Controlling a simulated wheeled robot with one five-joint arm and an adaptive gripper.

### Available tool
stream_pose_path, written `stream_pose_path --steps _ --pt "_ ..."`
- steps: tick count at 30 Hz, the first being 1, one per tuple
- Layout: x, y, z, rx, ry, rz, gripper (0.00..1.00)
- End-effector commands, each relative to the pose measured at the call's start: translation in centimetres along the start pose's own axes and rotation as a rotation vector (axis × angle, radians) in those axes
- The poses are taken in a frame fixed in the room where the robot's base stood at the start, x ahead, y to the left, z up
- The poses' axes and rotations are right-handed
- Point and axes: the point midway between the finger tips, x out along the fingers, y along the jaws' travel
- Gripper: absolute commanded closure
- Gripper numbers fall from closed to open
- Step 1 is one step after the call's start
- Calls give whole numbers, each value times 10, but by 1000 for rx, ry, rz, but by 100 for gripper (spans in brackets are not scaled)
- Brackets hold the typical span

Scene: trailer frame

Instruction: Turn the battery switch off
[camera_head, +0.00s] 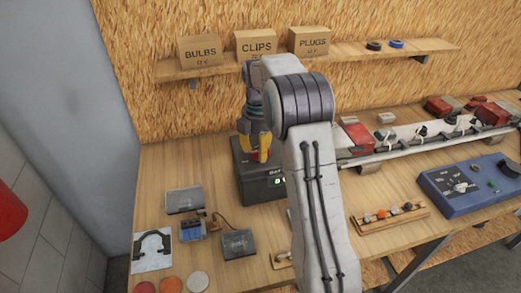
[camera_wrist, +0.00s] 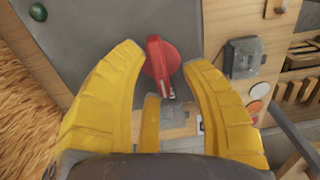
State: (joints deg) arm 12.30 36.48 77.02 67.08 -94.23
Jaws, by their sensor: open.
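The battery switch shows in the wrist view as a red rotary knob (camera_wrist: 158,58) on a grey top face (camera_wrist: 100,25). Its grip runs nearly along the picture's height, with a pale and dark mark at its lower end. My gripper (camera_head: 262,150) is open, pointing down over the dark battery box (camera_head: 262,187) in the head view. In the wrist view its yellow fingers (camera_wrist: 163,68) stand on either side of the knob, with a gap visible at the left; I cannot tell whether the right finger touches. In the head view the knob is hidden behind my gripper.
A blue control panel (camera_head: 470,185) and the long white trailer frame (camera_head: 420,135) are to the right. A shelf (camera_head: 310,60) with cartons hangs behind.

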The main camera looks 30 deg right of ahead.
Motion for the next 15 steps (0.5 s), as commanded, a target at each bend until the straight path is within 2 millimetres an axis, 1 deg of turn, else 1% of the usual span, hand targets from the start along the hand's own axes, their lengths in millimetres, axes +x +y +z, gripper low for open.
stream_pose_path --steps 7,15 --pt "-4 1 0 1 0 4 58" --pt "-24 1 1 2 -1 8 58"
